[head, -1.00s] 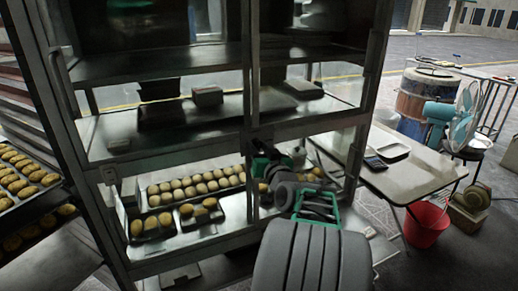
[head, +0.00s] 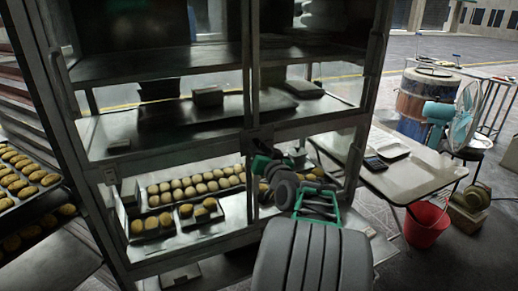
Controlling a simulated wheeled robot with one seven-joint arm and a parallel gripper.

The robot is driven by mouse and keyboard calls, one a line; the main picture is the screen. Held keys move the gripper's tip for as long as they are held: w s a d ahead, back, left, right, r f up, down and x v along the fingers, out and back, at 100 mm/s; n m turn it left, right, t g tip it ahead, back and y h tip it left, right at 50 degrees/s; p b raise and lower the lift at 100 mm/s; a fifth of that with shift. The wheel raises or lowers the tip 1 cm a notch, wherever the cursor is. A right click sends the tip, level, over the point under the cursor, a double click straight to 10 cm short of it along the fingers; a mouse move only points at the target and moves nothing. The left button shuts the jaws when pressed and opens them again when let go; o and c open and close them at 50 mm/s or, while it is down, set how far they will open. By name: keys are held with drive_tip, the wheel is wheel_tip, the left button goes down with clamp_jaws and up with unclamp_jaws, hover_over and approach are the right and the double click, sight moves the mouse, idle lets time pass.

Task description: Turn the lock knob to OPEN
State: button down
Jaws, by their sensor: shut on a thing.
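A glass-fronted cabinet with a dark metal frame (head: 248,85) fills the left and middle of the head view. My gripper (head: 264,150), with green and black parts, is at its middle post, just below the horizontal rail. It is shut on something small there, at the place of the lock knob. The knob itself is hidden or too dark and small to make out, so its angle and any OPEN marking cannot be read. My grey arm reaches up to it from the lower right.
Trays of round buns (head: 196,184) lie on the cabinet's lower shelf. More buns sit on a rack (head: 28,178) at the left. At right are a folding table (head: 425,178), a red bucket (head: 426,226) and a blue fan (head: 466,112). Some floor is free between the bucket and cabinet.

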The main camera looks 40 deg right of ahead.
drive_tip(key=m, duration=0.4)
drive_tip(key=shift+p, duration=0.35)
drive_tip(key=m+p, duration=0.1)
drive_tip(key=m, duration=0.2)
drive_tip(key=shift+d+r+m+y, duration=0.1)
drive_tip(key=shift+r+m+y, duration=0.05)
drive_tip(key=shift+m+y, duration=0.2)
drive_tip(key=m+p, duration=0.3)
drive_tip(key=m, duration=0.2)
drive_tip(key=shift+y, duration=0.25)
drive_tip(key=shift+m+p, duration=1.05)
drive_tip(key=shift+m, duration=0.3)
drive_tip(key=c, duration=1)
unclamp_jaws()
drive_tip(key=b+v, duration=0.1)
drive_tip(key=v, duration=0.7)
